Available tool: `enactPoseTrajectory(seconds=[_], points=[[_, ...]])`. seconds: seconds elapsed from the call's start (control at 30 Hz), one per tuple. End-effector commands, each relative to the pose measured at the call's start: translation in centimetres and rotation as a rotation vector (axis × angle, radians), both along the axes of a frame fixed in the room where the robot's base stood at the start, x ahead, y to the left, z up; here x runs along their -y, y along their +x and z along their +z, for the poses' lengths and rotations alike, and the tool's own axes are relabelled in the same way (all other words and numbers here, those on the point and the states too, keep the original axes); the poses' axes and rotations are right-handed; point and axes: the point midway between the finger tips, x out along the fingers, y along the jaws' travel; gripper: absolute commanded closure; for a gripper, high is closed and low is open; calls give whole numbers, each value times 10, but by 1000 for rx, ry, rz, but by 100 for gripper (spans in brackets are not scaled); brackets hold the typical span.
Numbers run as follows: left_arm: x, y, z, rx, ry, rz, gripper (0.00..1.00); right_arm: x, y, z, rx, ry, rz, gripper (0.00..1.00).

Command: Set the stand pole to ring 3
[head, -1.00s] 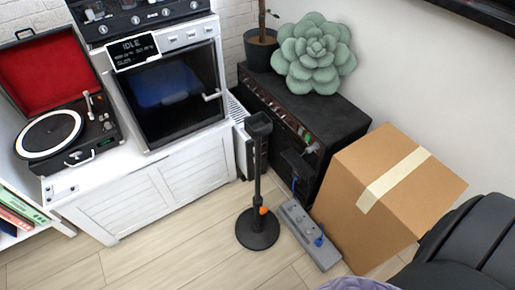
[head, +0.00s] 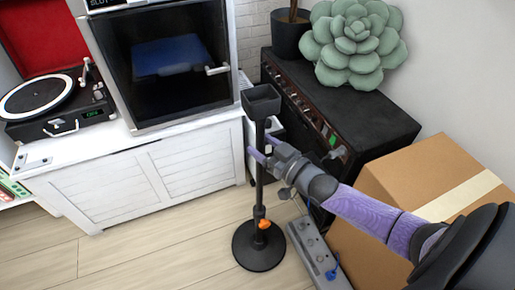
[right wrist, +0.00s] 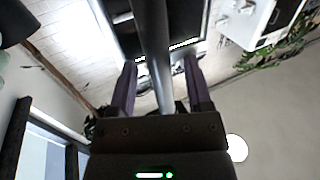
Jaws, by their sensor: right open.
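The black stand (head: 260,190) stands upright on the floor, with a round base, a pole, an orange knob (head: 264,224) low on the pole and a dark box-shaped head (head: 262,101) on top. My right gripper (head: 261,155) is open at the upper part of the pole, below the head. In the right wrist view the pole (right wrist: 154,50) runs between the two purple fingers (right wrist: 157,85), and I see gaps on both sides. Ring marks on the pole cannot be made out. My left gripper is not in view.
A grey power strip (head: 316,255) lies on the floor right of the base. A cardboard box (head: 425,165) and a black amplifier cabinet (head: 350,115) stand to the right. A white cabinet (head: 130,180) is on the left. The floor at front left is clear.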

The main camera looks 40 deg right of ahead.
Motion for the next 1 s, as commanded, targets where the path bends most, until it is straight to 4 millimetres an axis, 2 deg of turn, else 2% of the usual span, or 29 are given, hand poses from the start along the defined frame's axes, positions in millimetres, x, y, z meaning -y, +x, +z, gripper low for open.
enactPoseTrajectory(seconds=[0.13,0.37,0.47,0.6,0.7,1.0], points=[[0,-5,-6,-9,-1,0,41,-2,11,-2,-3,0,0,36],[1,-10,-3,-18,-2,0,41,-2,12,0,-2,0,-1,36],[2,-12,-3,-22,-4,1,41,-2,12,0,-3,0,-1,53],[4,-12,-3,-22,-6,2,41,-2,12,0,-3,0,-1,83],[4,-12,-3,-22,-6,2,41,-2,12,0,-3,0,-1,100],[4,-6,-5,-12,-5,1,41,-2,12,-1,-3,0,-1,100]])
